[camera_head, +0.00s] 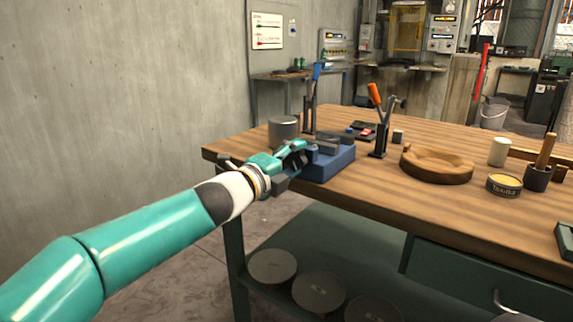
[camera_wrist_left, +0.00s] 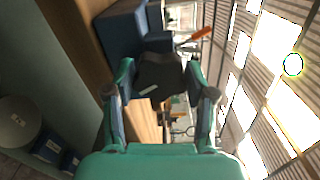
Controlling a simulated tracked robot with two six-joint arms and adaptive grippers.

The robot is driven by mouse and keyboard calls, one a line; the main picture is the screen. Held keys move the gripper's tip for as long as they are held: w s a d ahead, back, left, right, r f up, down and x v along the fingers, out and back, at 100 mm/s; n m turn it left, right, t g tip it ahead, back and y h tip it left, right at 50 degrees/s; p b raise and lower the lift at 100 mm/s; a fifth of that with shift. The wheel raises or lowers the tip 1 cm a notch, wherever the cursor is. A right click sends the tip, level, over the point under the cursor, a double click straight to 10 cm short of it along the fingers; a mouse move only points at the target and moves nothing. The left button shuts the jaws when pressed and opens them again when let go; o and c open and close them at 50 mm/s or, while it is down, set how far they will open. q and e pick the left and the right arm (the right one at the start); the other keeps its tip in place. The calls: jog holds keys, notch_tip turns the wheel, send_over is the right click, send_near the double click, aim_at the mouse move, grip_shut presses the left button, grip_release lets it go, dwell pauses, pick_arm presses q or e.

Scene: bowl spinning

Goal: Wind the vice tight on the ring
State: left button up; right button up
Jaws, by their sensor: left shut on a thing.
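The blue vice (camera_head: 330,165) with dark grey jaws stands at the left end of the wooden bench. Its blue body also shows at the top of the left wrist view (camera_wrist_left: 122,30). My left gripper (camera_head: 292,158) is at the vice's left end, shut on a dark part (camera_wrist_left: 160,78), apparently the vice handle. In the left wrist view this dark part lies between the two teal fingers. I cannot make out a ring in the jaws; the gripper and the vice hide part of that area. My right gripper is not in view.
A grey metal cylinder (camera_head: 283,130) stands just behind the gripper. Upright levers with a blue handle (camera_head: 316,72) and an orange handle (camera_head: 375,95) rise beside the vice. A round wooden dish (camera_head: 437,165) and a tin (camera_head: 504,185) are farther right. The bench front is clear.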

pick_arm(q)
jog(key=m+b, duration=0.2)
jog(key=m, duration=0.4)
jog(key=shift+f, duration=0.2)
jog(key=m+b, duration=0.1)
jog(key=m, duration=0.6)
jog(key=shift+w+f+b, duration=0.1)
jog(key=shift+f+b, duration=0.05)
jog(key=shift+b, duration=0.15)
jog(key=shift+f, duration=0.1)
jog(key=o, duration=1.1)
jog(key=shift+w, duration=0.1)
jog(key=shift+o, duration=0.3)
jog(key=shift+r, duration=0.2)
